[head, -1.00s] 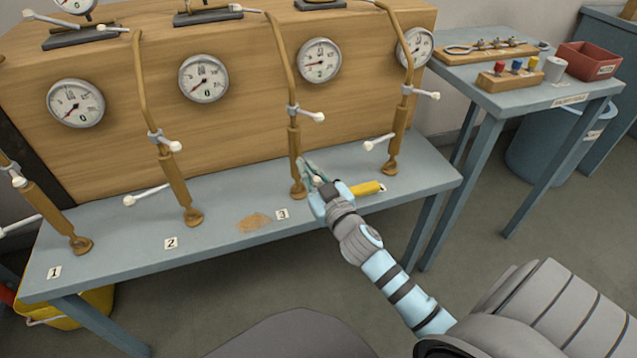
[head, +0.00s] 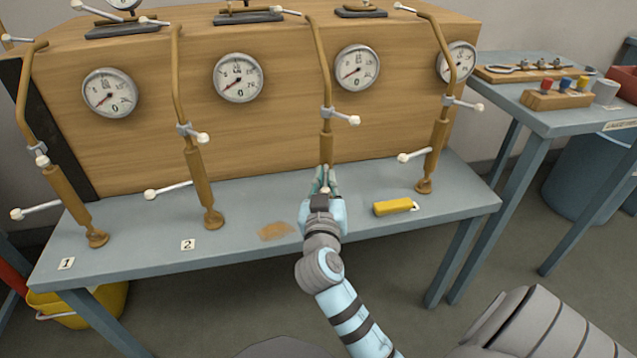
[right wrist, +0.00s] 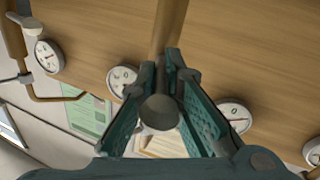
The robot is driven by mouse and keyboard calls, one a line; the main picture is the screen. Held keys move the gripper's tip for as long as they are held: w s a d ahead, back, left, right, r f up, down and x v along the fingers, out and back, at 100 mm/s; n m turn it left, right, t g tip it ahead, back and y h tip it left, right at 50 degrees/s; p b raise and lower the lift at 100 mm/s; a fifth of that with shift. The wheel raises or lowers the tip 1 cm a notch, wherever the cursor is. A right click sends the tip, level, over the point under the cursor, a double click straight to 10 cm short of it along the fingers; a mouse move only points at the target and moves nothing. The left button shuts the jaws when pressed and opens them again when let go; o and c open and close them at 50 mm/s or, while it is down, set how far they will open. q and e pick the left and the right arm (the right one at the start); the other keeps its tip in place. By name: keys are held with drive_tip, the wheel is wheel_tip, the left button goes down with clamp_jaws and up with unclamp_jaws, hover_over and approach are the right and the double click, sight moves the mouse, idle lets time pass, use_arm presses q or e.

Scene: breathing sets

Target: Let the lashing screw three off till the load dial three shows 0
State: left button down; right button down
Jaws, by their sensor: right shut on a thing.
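Lashing screw three (head: 325,150) is the third upright brass screw from the left, between the bench and a bent rod over the wooden crate. My right gripper (head: 324,185) is at its lower end, shut on the ball-ended turning bar of the screw (head: 325,190). In the right wrist view the gripper (right wrist: 160,95) has its fingers around a dark round end (right wrist: 159,112). Load dial three (head: 357,67) is on the crate behind, its red needle pointing lower left, seemingly short of the 0 at the bottom. The screw's foot is hidden by my gripper. My left gripper is not in view.
Screws one (head: 68,195) and two (head: 198,180) stand to the left, another screw (head: 436,150) to the right, with bars sticking out. A side table (head: 560,120) stands at the right.

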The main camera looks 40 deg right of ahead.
sight(328, 140)
drive_tip(key=shift+r, duration=0.25)
drive_tip(key=c, duration=1.6)
unclamp_jaws()
drive_tip(key=shift+s+d, duration=0.15)
drive_tip(key=shift+c, duration=0.2)
wheel_tip(328, 140, up, 10)
drive_tip(key=shift+f, duration=0.15)
